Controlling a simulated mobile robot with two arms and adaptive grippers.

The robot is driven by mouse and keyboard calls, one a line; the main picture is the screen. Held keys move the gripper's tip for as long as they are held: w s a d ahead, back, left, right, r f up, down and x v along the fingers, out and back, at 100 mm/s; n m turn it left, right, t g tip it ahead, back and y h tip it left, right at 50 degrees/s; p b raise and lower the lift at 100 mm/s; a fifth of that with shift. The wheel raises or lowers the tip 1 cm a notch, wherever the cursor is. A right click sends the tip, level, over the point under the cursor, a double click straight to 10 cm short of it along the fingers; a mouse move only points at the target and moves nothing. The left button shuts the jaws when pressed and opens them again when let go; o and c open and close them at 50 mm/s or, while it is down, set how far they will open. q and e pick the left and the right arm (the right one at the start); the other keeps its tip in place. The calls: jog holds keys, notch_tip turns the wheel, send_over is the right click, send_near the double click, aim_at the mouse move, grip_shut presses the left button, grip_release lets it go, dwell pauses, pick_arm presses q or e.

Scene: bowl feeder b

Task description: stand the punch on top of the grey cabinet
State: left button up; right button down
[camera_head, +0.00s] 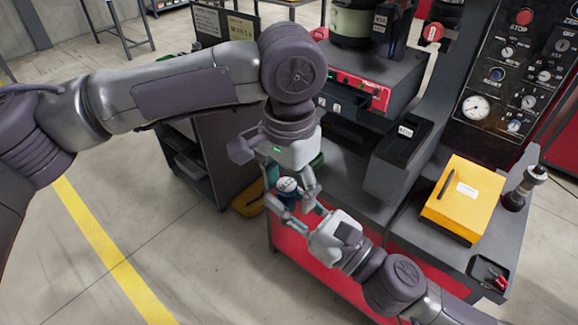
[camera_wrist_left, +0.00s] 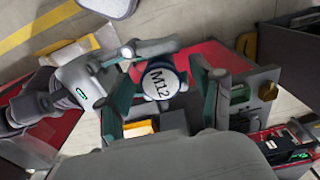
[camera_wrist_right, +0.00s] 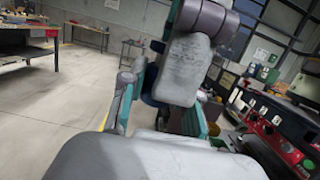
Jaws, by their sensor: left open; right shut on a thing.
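The punch (camera_head: 288,187) has a round pale top and a dark blue body. In the left wrist view, its top (camera_wrist_left: 161,80) reads M12. My right gripper (camera_head: 291,203) is shut on it from the side and holds it upright in the air. My left gripper (camera_head: 294,194) is open and reaches down from above, one finger either side of the punch. In the right wrist view, the left gripper mostly hides the dark blue body (camera_wrist_right: 151,98). A dark grey cabinet (camera_head: 224,150) with open shelves stands behind the grippers.
A grey worktop with a red front (camera_head: 325,270) lies below and right of the grippers. It bears a yellow box (camera_head: 462,205) and a dark knobbed tool (camera_head: 524,187). A feeder unit (camera_head: 365,75) and control panel (camera_head: 515,75) stand behind.

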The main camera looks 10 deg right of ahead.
pick_arm(q)
jog(key=shift+f, duration=0.3)
jog(key=shift+s, duration=0.1)
grip_shut()
pick_arm(e)
jog(key=c, duration=0.8)
grip_release()
jog(key=shift+c, duration=0.2)
jog(key=shift+o, duration=0.4)
jog(key=shift+s+d, duration=0.1)
